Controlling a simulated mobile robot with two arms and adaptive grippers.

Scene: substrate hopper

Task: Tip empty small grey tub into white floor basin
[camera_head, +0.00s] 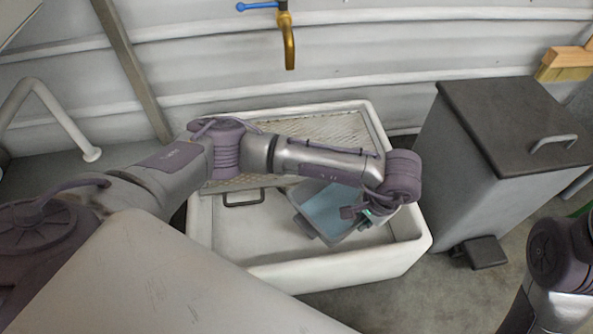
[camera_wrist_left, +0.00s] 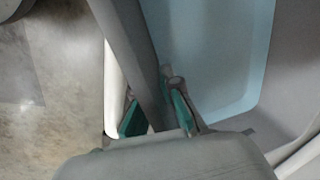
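The small grey tub (camera_head: 329,212), with a light blue inside, is tilted over the white floor basin (camera_head: 270,280). No contents show in it. My left gripper (camera_head: 362,215) is at the tub's right side. In the left wrist view the green-padded fingers of my left gripper (camera_wrist_left: 158,116) sit on either side of the tub's grey rim, and the blue inside of the tub (camera_wrist_left: 208,55) fills the upper right. The gripper looks shut on that rim. My right gripper is out of view; only part of the right arm shows at the lower right.
A slatted grate (camera_head: 325,128) covers the back of the basin, with a dark handle at its front. A brass tap (camera_head: 289,45) with a blue lever is on the wall above. A grey pedal bin (camera_head: 475,150) stands close to the basin's right. A white bent pipe is at the left.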

